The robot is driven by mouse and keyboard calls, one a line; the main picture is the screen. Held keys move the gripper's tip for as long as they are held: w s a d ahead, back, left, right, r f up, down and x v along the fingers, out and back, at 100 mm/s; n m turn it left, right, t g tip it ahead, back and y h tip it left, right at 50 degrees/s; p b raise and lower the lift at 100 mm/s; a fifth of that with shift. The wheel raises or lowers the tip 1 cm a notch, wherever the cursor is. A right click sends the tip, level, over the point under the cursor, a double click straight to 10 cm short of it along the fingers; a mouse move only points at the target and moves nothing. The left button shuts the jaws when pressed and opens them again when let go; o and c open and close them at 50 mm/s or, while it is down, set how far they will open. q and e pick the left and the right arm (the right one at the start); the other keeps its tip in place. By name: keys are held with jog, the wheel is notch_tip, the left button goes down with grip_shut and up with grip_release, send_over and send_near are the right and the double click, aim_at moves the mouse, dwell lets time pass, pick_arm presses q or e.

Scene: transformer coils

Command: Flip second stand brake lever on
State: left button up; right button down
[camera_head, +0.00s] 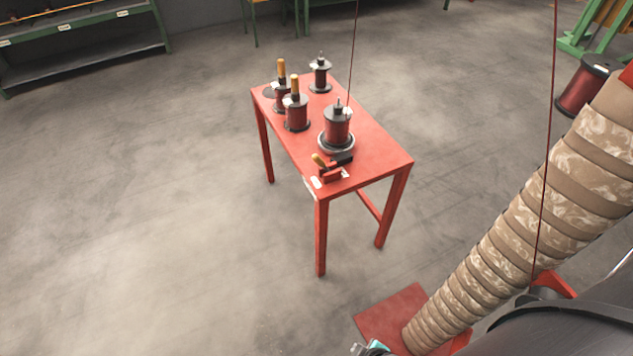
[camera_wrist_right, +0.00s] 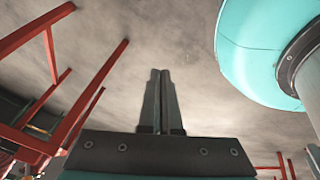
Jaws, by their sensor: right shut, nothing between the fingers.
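A red table (camera_head: 385,150) stands in the middle of the head view with several dark red wire spools on it. I cannot tell which of these is the second stand's brake lever. My right gripper (camera_wrist_right: 160,75) is shut and empty in the right wrist view, touching nothing. My left gripper is out of view.
A large ribbed brown-and-cream column (camera_head: 520,235) and a dark red spool (camera_head: 583,88) fill the right side. Thin wires run upward. A green shelf (camera_head: 85,55) stands at the back left. The floor left of the table is clear.

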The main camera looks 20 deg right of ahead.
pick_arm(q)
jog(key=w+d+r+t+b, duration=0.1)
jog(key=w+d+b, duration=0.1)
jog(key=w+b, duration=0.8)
pick_arm(e)
jog(key=w+d+r+n+t, duration=0.1)
jog(key=w+r+n+t, duration=0.25)
jog(key=w, duration=0.75)
jog(key=w+d+r+n+t, duration=0.15)
jog(key=w+n+t, duration=0.3)
jog(key=w, duration=0.75)
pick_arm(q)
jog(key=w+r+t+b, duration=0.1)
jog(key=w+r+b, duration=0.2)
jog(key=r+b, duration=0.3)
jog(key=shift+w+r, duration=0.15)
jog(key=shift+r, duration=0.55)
pick_arm(e)
jog(key=w+d+r+n+t, duration=0.1)
jog(key=w+r+n+t, duration=0.4)
jog(key=w+r+n, duration=0.4)
notch_tip(320, 180, up, 3)
jog(key=shift+d+r+t, duration=0.1)
jog(key=shift+d+t, duration=0.15)
jog(key=shift+t, duration=0.05)
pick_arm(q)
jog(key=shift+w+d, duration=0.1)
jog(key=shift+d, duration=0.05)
